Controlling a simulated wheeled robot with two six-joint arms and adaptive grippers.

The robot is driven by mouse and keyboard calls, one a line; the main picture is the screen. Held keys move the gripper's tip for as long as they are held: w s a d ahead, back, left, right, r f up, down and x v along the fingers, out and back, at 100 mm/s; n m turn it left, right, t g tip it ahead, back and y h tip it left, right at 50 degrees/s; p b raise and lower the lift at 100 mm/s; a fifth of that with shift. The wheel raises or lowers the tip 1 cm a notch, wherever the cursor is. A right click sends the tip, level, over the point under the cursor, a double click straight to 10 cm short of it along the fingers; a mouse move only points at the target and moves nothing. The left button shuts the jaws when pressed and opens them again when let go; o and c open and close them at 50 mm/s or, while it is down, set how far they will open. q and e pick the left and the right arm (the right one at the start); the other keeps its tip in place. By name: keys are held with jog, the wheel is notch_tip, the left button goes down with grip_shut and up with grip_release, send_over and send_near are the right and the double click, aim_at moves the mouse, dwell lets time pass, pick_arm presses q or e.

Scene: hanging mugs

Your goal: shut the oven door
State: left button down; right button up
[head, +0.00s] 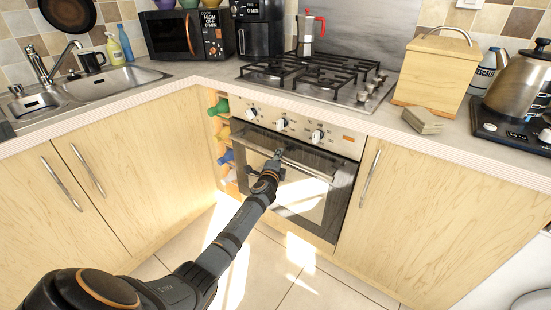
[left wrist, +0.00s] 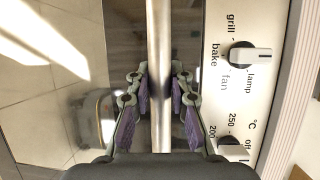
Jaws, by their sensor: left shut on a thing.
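The oven door (head: 308,207) is a dark glass panel below the knob panel. It stands upright or almost upright at the oven front; I cannot tell whether a small gap is left. Its metal bar handle (head: 308,171) runs along the top of the door. My left gripper (head: 277,159) is at the left part of the handle. In the left wrist view, the handle (left wrist: 159,25) runs between the two padded fingers of the gripper (left wrist: 158,85), which is shut around it. My right gripper is not in view.
The knob panel (head: 265,123) sits just above the door, beside my left gripper. A gas hob (head: 320,80) is on the worktop above. A narrow rack with bottles (head: 222,140) is left of the oven. The tiled floor (head: 300,280) in front is clear.

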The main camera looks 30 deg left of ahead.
pick_arm(q)
jog(key=c, duration=1.4)
grip_release()
jog(key=shift+s+a, duration=0.1)
jog(key=shift+s, duration=0.4)
jog(key=shift+o, duration=1)
jog(key=shift+w+f, duration=0.1)
jog(key=shift+f, duration=0.05)
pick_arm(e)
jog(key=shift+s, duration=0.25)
pick_arm(q)
jog(key=v, duration=1.2)
